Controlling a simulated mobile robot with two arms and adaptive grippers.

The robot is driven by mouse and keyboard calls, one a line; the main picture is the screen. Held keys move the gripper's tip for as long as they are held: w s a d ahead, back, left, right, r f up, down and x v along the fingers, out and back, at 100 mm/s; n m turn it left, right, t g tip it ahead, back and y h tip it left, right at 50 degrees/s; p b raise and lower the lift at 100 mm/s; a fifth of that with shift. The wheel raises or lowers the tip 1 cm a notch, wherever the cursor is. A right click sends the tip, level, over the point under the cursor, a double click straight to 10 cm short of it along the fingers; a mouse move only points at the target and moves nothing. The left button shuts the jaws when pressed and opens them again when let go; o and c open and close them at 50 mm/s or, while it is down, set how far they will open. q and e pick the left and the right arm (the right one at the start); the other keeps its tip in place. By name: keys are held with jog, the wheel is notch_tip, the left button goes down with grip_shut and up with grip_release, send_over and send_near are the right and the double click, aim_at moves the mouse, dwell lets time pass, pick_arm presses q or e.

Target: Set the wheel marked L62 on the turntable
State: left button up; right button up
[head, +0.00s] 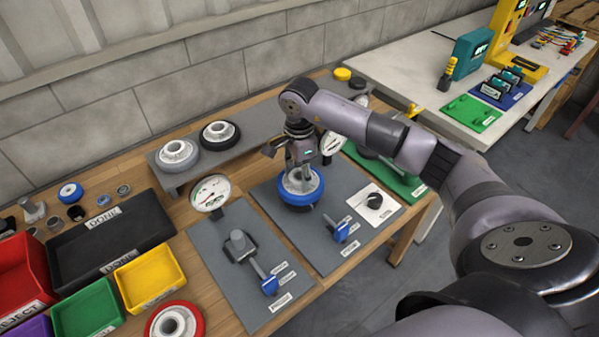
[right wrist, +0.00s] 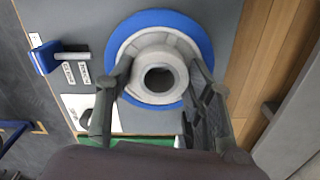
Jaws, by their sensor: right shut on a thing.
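My right gripper (head: 300,172) is shut on the hub of a blue-rimmed wheel (head: 302,197) over a grey station plate (head: 270,208). In the right wrist view the fingers (right wrist: 160,72) grip both sides of the pale hub, and the blue rim (right wrist: 200,38) lies flat around it. No L62 mark can be read on the wheel. No turntable shows clearly; whatever is directly under the wheel is hidden, and I cannot tell whether the wheel touches it. My left gripper is out of view.
Grey-rimmed (head: 163,160) and black-rimmed (head: 208,137) wheels sit on a grey shelf. A red-rimmed wheel (head: 194,320) lies at the front. A dial gauge (head: 211,191), blue-handled clamp (head: 341,231) and white knob panel (head: 386,210) stand nearby. A black DONE tray (head: 140,236) and coloured bins are left.

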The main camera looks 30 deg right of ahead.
jog(key=shift+f+b, duration=0.95)
jog(key=shift+f, duration=0.35)
jog(key=o, duration=1.6)
notch_tip(320, 180, up, 12)
